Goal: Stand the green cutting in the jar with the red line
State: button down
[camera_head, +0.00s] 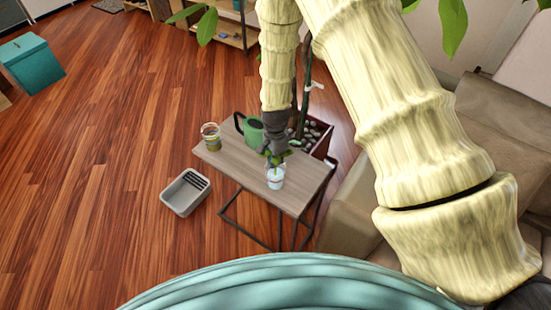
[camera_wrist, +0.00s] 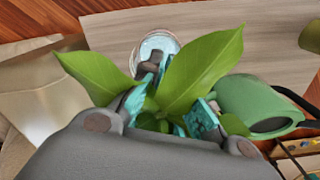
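My gripper (camera_head: 274,153) points down over the small table and looks shut on the green cutting (camera_head: 284,155). In the wrist view the cutting's two broad leaves (camera_wrist: 203,68) spread across my fingers (camera_wrist: 156,68) and hide part of them. A clear jar (camera_head: 276,180) stands upright just below the gripper. Its rim shows beyond the fingertips in the wrist view (camera_wrist: 160,40). A faint green streak shows at this jar, but I cannot tell how deep the stem sits. Another jar (camera_head: 211,138), with yellowish-green contents, stands at the table's left end.
A green watering can (camera_head: 250,130) stands behind the gripper, close on the right in the wrist view (camera_wrist: 255,105). The wooden table (camera_head: 235,163) has bare top between the jars. A grey bin (camera_head: 186,194) is on the floor; a planter (camera_head: 318,140) and sofa (camera_head: 355,215) flank the table.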

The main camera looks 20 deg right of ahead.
jog(key=shift+f+b, duration=0.35)
jog(key=shift+f, duration=0.35)
jog(key=c, duration=1.2)
grip_release()
jog(key=shift+o, duration=0.2)
jog(key=shift+r, duration=0.2)
jog(key=shift+r+p, duration=2.85)
jog(key=shift+r, duration=1.55)
notch_tip(320, 180, up, 12)
